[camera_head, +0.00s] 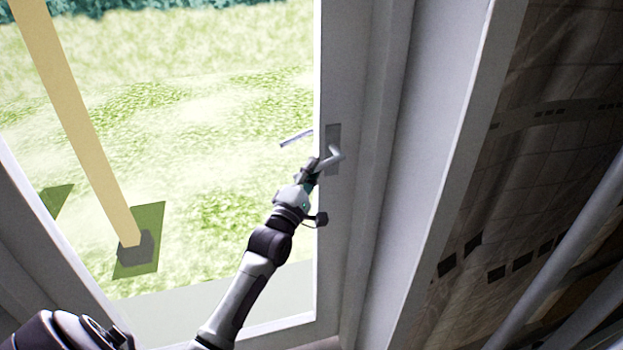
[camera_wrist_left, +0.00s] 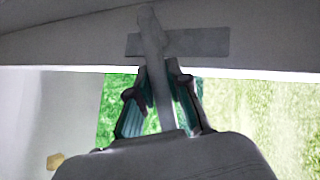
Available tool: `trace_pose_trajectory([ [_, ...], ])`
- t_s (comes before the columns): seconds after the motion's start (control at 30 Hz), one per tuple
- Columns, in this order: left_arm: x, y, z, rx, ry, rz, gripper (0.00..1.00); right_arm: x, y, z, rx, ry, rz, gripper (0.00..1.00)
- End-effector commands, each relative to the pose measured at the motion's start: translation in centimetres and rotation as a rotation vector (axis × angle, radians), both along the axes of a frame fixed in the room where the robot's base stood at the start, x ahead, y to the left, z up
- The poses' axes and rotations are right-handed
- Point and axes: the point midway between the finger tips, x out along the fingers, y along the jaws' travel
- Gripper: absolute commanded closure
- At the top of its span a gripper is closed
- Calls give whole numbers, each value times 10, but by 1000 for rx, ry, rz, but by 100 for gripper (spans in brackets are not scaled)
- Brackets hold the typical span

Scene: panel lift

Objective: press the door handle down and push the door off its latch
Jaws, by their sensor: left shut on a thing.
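The door (camera_head: 331,235) has a pale frame around a large glass pane. Its grey handle (camera_head: 333,156) sits on a darker plate (camera_head: 332,135) on the right-hand stile, and the handle's twin (camera_head: 297,138) shows through the glass. My left gripper (camera_head: 317,168) is shut on the handle. In the left wrist view the handle bar (camera_wrist_left: 152,45) runs from its plate (camera_wrist_left: 205,42) down between the two fingers of the gripper (camera_wrist_left: 160,100). The handle's far end is partly hidden by the gripper. I cannot tell whether the door is off its latch. My right gripper is out of view.
The pale door jamb (camera_head: 425,150) stands right of the door, with a dark tiled wall (camera_head: 550,110) beyond. Through the glass are grass (camera_head: 220,120) and a tan post (camera_head: 80,120) on a dark base. The glass side left of the handle shows no obstacle near my gripper.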

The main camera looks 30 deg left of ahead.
Motion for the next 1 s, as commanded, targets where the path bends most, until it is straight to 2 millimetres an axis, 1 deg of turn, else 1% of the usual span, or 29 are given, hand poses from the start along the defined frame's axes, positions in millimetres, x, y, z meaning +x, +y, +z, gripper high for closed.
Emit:
trace_pose_trajectory([
  [0.03,1,0,-13,-28,-27,1,100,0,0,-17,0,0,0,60],
  [0.1,2,-2,-16,-62,-68,1,100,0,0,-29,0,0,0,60],
  [0.3,6,-4,-22,-144,-165,0,100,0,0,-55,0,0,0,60],
  [0.4,7,-5,-24,-174,-200,0,100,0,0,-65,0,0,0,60],
  [0.63,9,-7,-24,-216,-247,-1,100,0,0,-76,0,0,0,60],
  [1.0,9,-8,-23,-224,-256,-1,100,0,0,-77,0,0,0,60],
])
